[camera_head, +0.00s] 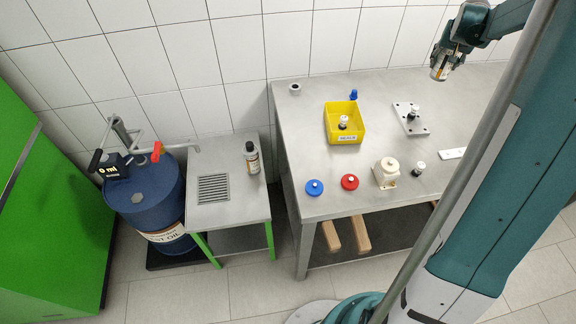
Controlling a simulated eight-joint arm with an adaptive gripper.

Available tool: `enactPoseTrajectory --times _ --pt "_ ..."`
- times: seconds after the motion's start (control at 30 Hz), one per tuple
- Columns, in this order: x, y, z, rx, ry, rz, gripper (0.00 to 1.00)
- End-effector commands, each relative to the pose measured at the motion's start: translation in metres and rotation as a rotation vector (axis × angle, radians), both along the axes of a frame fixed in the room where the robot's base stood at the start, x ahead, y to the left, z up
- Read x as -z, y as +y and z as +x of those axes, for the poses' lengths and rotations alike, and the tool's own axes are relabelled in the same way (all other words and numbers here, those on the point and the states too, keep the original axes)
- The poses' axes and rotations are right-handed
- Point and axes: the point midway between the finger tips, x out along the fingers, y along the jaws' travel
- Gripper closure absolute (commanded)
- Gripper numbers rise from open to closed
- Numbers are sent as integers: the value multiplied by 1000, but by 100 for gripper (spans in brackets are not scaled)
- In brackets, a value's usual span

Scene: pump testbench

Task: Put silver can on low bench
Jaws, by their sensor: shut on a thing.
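My gripper (446,63) is at the upper right, raised in front of the tiled wall and over the back of the high bench. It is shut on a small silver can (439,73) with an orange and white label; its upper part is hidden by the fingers. The low bench (222,158) stands at the left of the high bench, with a grille set in its top. A grey bottle (251,158) with a black cap and an orange label stands upright near its right edge.
The high bench (300,120) bears a yellow bin (345,123), a blue disc (314,188), a red disc (350,182), a cream pump part (387,172) and metal plates (411,118). A blue drum (148,200) stands left of the low bench. The low bench's back left is clear.

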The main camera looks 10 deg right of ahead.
Motion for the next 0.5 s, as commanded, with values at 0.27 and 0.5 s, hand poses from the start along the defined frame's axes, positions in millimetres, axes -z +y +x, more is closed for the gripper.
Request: enactPoseTrajectory --times 0.27,0.5 --pt "3 94 57 -162 5 4 75" --pt "4 177 97 -299 7 6 75"
